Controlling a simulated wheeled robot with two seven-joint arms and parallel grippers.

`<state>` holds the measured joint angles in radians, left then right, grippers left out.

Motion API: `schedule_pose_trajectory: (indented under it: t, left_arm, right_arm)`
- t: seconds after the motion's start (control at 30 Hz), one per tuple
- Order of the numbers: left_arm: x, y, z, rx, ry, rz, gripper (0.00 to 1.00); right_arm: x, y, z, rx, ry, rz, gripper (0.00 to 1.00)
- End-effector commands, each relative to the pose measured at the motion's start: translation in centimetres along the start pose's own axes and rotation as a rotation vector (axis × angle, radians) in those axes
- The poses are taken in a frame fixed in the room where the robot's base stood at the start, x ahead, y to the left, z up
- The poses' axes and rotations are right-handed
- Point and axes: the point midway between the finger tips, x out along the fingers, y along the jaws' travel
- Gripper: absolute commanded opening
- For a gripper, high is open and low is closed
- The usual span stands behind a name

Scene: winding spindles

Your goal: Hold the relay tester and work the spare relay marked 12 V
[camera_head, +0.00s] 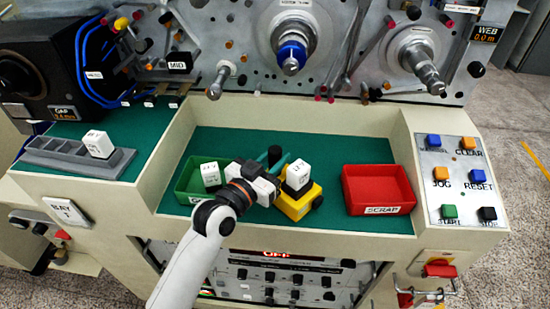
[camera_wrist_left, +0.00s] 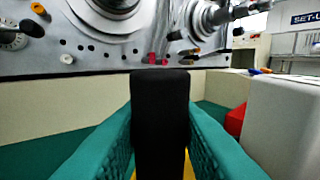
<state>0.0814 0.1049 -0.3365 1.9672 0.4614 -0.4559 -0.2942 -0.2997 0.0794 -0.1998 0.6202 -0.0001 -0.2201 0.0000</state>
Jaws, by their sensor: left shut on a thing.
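The yellow relay tester (camera_head: 292,208) stands on the green mat between the green and red bins. A white relay (camera_head: 298,174) sits on top of it; its marking is too small to read. My left gripper (camera_head: 275,161) reaches over the tester's left side. In the left wrist view its teal fingers are shut on the tester's upright black handle (camera_wrist_left: 160,120), with a strip of yellow below. The pale block at right there looks like the same relay (camera_wrist_left: 285,120). Another white relay (camera_head: 210,173) is in the green bin, and one (camera_head: 98,143) stands in the grey rack. My right gripper is out of view.
The green bin (camera_head: 186,189) is left of my gripper; the red scrap bin (camera_head: 378,183) is at right and looks empty. A button panel (camera_head: 456,193) lies further right. The grey rack (camera_head: 65,158) is at left. Spindles (camera_head: 291,58) project from the machine behind.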

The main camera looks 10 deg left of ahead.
Motion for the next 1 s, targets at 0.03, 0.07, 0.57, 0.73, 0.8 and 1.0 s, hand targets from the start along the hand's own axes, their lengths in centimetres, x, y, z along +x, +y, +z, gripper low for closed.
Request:
schedule_pose_trajectory:
  t: [0.03,0.07,0.57,0.73,0.8,1.0]
  left_arm:
    - [0.0,0.0,0.1,-0.001,-0.003,0.000,0.00]
    - [0.0,0.0,0.0,0.000,-0.003,0.000,0.00]
    - [0.0,0.0,-0.7,-0.001,-0.002,0.000,0.00]
    - [0.0,0.0,-1.0,-0.001,-0.003,0.000,0.00]
    - [0.0,0.0,-1.1,-0.001,-0.003,0.000,0.00]
    - [0.0,0.0,-1.2,0.000,-0.002,0.000,0.00]
  right_arm:
    - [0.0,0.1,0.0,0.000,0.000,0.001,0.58]
    - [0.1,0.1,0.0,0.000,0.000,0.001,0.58]
    - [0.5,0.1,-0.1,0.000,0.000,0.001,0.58]
    - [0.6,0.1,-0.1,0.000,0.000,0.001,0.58]
    - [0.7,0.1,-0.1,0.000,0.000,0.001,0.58]
    - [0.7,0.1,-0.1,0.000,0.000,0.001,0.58]
